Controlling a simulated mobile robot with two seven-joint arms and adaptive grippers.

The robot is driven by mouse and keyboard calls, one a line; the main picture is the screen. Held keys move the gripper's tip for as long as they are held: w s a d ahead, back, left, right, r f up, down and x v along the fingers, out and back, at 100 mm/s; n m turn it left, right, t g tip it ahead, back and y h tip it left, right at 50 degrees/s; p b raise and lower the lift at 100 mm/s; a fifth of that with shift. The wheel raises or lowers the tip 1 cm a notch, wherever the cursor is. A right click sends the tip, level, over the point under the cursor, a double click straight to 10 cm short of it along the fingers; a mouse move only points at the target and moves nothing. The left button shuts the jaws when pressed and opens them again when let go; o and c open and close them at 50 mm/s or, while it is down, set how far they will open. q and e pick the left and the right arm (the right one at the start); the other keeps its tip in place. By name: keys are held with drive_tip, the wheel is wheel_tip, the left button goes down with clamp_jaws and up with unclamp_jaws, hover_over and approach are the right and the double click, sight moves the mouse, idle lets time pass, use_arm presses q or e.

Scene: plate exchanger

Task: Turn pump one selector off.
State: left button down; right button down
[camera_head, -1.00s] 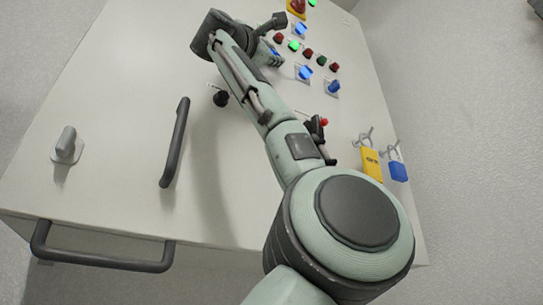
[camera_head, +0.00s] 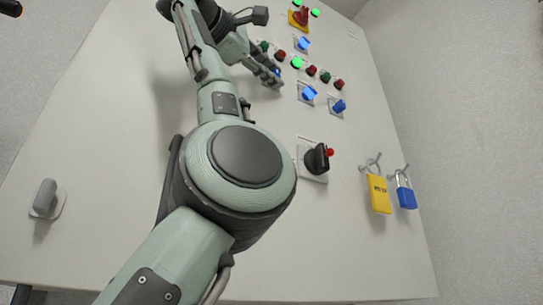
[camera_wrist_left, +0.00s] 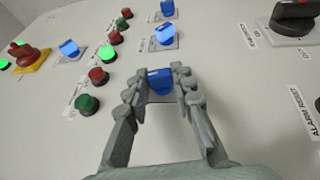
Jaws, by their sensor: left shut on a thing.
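My left gripper (camera_head: 270,75) is at the panel's upper part in the head view. That knob is mostly hidden behind the fingers in the head view. Three other blue selectors show: one near the red mushroom button (camera_head: 303,44), one in the middle (camera_head: 308,93), one to its right (camera_head: 338,106). Labels by them are too small to read, so I cannot tell which is pump one. My right gripper is not in view.
Red and green lamps (camera_head: 311,70) run beside the selectors. A black rotary switch (camera_head: 317,158), yellow padlock (camera_head: 379,193) and blue padlock (camera_head: 405,193) are on the right. A grey knob (camera_head: 46,199) is at lower left. My arm covers the middle.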

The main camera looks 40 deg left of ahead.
use_arm(q)
drive_tip(key=shift+m+g, duration=0.3)
drive_tip(key=shift+g, duration=0.3)
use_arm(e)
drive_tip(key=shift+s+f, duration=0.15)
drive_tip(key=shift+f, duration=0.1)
use_arm(q)
drive_tip(key=shift+r+g, duration=0.1)
drive_tip(key=shift+g, duration=0.2)
drive_tip(key=c, duration=1.3)
unclamp_jaws()
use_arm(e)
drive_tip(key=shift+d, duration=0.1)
use_arm(q)
drive_tip(key=s, duration=1.2)
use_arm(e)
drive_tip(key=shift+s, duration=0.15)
